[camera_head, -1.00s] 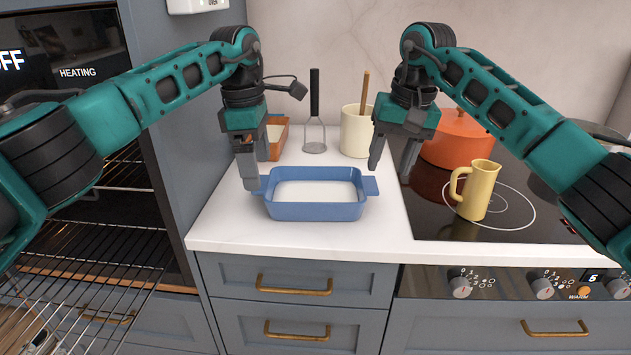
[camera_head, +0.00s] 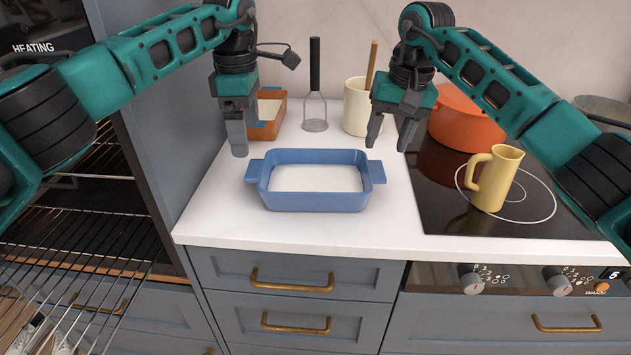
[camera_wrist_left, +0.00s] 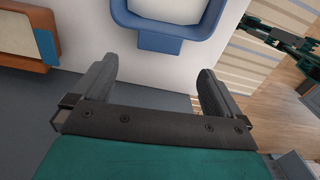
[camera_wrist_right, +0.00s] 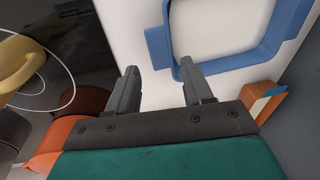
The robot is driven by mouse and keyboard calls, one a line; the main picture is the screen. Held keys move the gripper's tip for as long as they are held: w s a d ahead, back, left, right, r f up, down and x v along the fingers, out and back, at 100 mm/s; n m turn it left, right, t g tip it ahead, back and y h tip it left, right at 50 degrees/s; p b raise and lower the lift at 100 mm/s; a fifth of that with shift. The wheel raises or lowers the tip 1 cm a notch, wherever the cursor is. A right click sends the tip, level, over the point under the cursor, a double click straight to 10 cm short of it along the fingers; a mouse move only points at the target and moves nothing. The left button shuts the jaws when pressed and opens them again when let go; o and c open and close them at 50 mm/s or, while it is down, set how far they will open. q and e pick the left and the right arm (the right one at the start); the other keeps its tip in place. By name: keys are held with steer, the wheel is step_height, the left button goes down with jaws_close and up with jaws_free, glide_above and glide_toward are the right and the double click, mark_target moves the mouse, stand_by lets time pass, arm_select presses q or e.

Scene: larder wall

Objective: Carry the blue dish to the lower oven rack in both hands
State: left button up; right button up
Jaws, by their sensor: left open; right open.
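The blue dish (camera_head: 314,201) is rectangular, with a white inside and a tab handle at each end. It sits on the white counter, and parts of it show in the left wrist view (camera_wrist_left: 157,41) and the right wrist view (camera_wrist_right: 238,62). My left gripper (camera_head: 239,150) is open and empty, above and behind the dish's left handle. My right gripper (camera_head: 390,142) is open and empty, above and behind its right handle. Neither touches the dish. The open oven at the left shows wire racks; the rack sticking out low is the lower oven rack (camera_head: 75,290).
A yellow jug (camera_head: 492,182) and an orange pot (camera_head: 462,118) are on the hob at right. The counter in front of the dish is clear.

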mark_target(252, 167)
arm_select(q)
step_height(252, 167, down, 10)
steer(key=shift+f, duration=0.1)
arm_select(e)
steer(key=f, duration=0.3)
steer(key=a+f, duration=0.1)
steer(key=f, duration=0.2)
steer(key=w+f, duration=0.1)
steer(key=f, duration=0.3)
steer(key=shift+a, duration=0.25)
arm_select(q)
steer(key=shift+c, duration=0.2)
arm_select(e)
steer(key=shift+c, duration=0.2)
arm_select(q)
steer(key=c, duration=0.9)
arm_select(e)
steer(key=c, duration=0.9)
arm_select(q)
jaws_close()
arm_select(e)
jaws_close()
arm_select(q)
steer(key=shift+w, duration=0.1)
arm_select(e)
steer(key=shift+w+r, duration=0.1)
steer(key=shift+r, duration=0.05)
